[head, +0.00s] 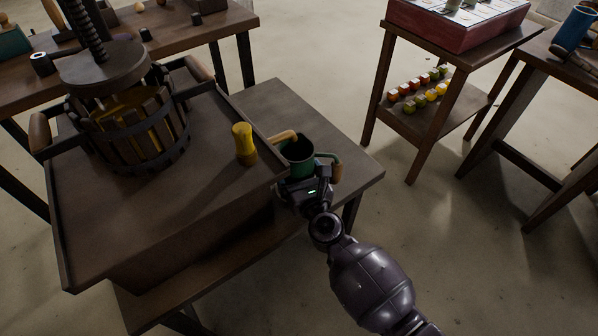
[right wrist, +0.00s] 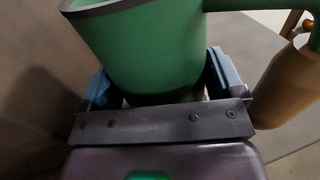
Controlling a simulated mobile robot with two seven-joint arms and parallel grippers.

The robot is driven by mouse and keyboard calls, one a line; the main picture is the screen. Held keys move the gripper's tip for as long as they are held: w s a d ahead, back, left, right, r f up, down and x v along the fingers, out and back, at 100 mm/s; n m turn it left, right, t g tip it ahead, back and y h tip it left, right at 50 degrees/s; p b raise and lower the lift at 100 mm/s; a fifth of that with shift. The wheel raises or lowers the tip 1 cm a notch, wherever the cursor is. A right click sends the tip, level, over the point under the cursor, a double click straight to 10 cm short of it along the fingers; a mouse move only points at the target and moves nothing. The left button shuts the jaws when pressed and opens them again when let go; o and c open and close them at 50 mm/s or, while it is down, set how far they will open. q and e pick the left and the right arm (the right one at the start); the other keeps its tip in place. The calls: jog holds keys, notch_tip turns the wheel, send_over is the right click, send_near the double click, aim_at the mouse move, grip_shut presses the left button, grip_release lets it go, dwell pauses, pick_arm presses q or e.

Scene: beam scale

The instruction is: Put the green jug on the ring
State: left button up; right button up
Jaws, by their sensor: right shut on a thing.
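The green jug (head: 298,152) is in the grip of my right gripper (head: 304,176), at the right end of the press tray in the head view. It looks upright, with a dark rim and a side handle with a tan grip (head: 337,172). In the right wrist view the jug (right wrist: 150,45) stands between the two fingers of my right gripper (right wrist: 160,88), which are shut on its lower body. I cannot tell whether its base touches anything. I cannot make out the ring. My left gripper is not in view.
A slatted press basket (head: 130,135) with a screw stands on the dark tray (head: 190,215). A yellow cylinder (head: 244,144) stands near the tray's right edge. The table (head: 345,170) has bare room behind the jug. A shelf stand (head: 405,115) is at the back right.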

jog(key=o, duration=0.9)
jog(key=shift+r, duration=0.35)
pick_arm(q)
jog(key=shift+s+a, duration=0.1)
pick_arm(e)
jog(key=v, duration=1.2)
jog(key=shift+f, duration=0.2)
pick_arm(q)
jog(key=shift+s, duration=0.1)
